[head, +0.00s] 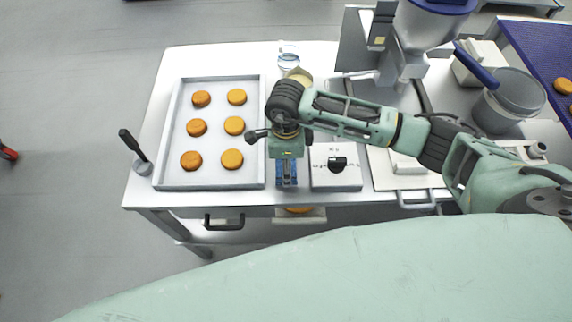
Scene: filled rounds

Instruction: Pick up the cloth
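I cannot make out a cloth for certain. A small blue patch (287,171) shows at the fingers of my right gripper (287,180), between the baking tray and the white box with a black knob. I cannot tell whether it is cloth or part of the gripper. My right arm reaches in from the right, and this gripper points down over the front part of the table. The gap between its fingers is not clear. A folded-looking white piece (407,166) lies on the pale board to the right; its material is unclear. My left gripper is not in view.
A baking tray (173,150) with several orange-brown rounds fills the table's left part. The white box (336,178) is right of the gripper. A machine (412,50) and grey bucket (505,105) stand at right.

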